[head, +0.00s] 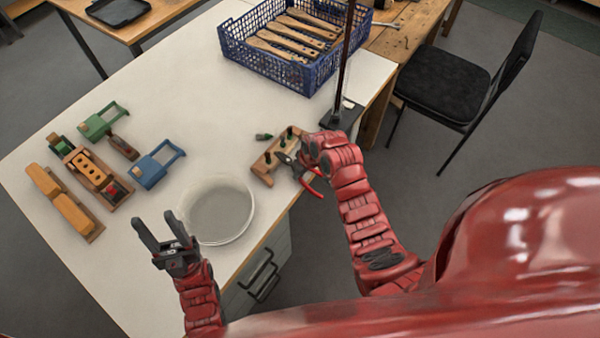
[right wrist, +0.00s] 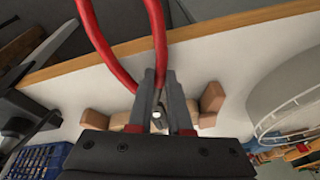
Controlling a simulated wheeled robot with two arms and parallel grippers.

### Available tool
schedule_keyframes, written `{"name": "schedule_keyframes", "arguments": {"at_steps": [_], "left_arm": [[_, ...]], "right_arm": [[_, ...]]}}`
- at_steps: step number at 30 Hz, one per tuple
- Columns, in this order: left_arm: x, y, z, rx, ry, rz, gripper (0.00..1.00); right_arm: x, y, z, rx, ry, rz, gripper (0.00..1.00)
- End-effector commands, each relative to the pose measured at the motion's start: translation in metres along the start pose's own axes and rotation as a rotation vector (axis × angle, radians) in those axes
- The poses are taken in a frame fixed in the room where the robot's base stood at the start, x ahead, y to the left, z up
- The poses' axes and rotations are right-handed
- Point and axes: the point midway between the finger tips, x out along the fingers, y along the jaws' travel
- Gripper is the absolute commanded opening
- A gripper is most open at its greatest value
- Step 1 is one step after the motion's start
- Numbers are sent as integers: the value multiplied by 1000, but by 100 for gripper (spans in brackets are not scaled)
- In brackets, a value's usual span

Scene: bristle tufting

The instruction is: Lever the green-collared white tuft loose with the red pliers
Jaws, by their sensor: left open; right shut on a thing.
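The red pliers (head: 314,187) are in my right gripper (head: 305,156), above the wooden block (head: 262,172) near the table's front edge. Their dark jaws point left over the block. In the right wrist view the red handles (right wrist: 160,40) rise between the gripper's fingers (right wrist: 160,100). Dark green collars (head: 289,132) stand on the block, partly hidden by the pliers and gripper. A small white spot (right wrist: 156,115) shows between the fingers in the right wrist view; I cannot tell if it is the white tuft. My left gripper (head: 154,219) is open and empty, left of the round dish.
A round pale dish (head: 219,239) lies left of the block. A small green piece (head: 263,136) lies behind the block. Wooden holders and green and blue tools (head: 155,167) are at the left. A blue crate (head: 264,68) of wooden handles stands behind. The middle of the table is clear.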

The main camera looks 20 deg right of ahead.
Motion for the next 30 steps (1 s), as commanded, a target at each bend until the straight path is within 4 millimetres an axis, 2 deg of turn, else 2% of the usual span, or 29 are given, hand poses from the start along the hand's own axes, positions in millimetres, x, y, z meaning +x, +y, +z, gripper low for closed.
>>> {"name": "schedule_keyframes", "arguments": {"at_steps": [30], "left_arm": [[11,0,-2,0,0,0,50]], "right_arm": [[-11,10,30,1,-4,-1,0]]}}
